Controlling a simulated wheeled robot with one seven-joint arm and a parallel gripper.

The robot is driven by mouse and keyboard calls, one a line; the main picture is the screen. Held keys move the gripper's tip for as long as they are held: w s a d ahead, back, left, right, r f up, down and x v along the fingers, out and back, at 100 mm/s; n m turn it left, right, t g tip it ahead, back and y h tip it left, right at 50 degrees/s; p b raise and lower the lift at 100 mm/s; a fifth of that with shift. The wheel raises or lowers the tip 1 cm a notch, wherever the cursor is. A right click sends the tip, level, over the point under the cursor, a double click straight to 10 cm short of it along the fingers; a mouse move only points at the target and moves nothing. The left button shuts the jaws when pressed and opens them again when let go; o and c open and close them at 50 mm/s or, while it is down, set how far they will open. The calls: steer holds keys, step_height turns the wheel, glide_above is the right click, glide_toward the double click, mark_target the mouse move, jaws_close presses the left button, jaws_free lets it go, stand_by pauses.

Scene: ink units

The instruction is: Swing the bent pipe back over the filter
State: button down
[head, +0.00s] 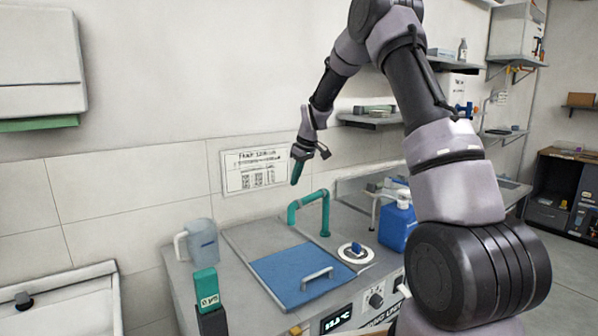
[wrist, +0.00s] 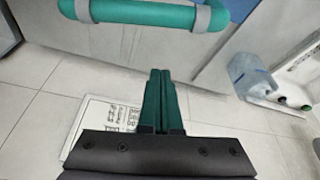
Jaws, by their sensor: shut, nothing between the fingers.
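The bent green pipe (head: 308,199) rises from the back of the grey bench unit, bends left, and its free end points down near the unit's back edge. It also shows with grey collars at the top of the wrist view (wrist: 150,12). My gripper (head: 295,180) is shut and empty, pointing down above and behind the pipe, apart from it. Its dark green fingers (wrist: 160,80) lie together in the wrist view. A green block marked 0,1µ (head: 206,288) stands upright in a dark holder at the front left; I cannot tell if it is the filter.
A blue panel with a handle (head: 300,272) lies in the unit's top. A notice (head: 254,170) hangs on the wall.

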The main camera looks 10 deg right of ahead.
steer(key=f, duration=0.1)
steer(key=s+d+f, duration=0.1)
steer(key=f, duration=0.1)
steer(key=s+f, duration=0.1)
steer(key=shift+d+f, duration=0.25)
steer(key=shift+f, duration=0.05)
steer(key=shift+s+d, duration=0.1)
steer(key=shift+d, duration=0.05)
